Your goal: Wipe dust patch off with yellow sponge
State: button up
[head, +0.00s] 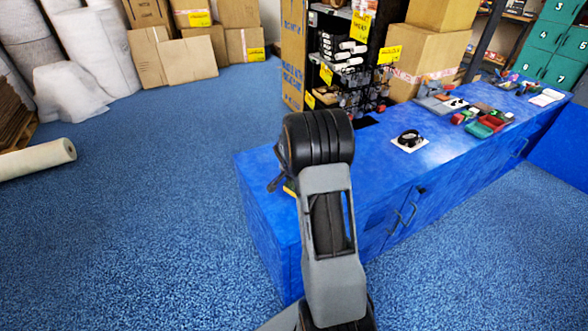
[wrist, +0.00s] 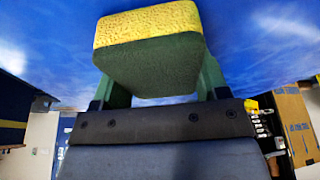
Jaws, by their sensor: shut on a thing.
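The sponge (wrist: 150,55), with a yellow face and a green body, is between the two fingers of my gripper (wrist: 160,78) in the wrist view. My gripper is shut on it. In the head view my arm hides most of the gripper, and only a bit of yellow sponge (head: 290,188) shows at the near left end of the blue counter (head: 400,180). In the wrist view the blue counter top (wrist: 245,25) lies beyond the sponge; I cannot tell whether they touch. Pale marks show there at right, but I cannot tell whether they are the dust patch.
A black tape roll on a white card (head: 409,140) lies mid-counter. Red and green trays (head: 485,125) and tools stand farther right. A dark shelf (head: 335,60) and cartons (head: 425,60) stand behind the counter. The floor at left is open, with a paper roll (head: 38,158).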

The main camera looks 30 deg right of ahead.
jog(key=shift+a+f, duration=0.25)
jog(key=shift+a, duration=0.2)
jog(key=shift+a+r, duration=0.25)
jog(key=shift+r+p, duration=1.8)
jog(key=shift+r, duration=2.1)
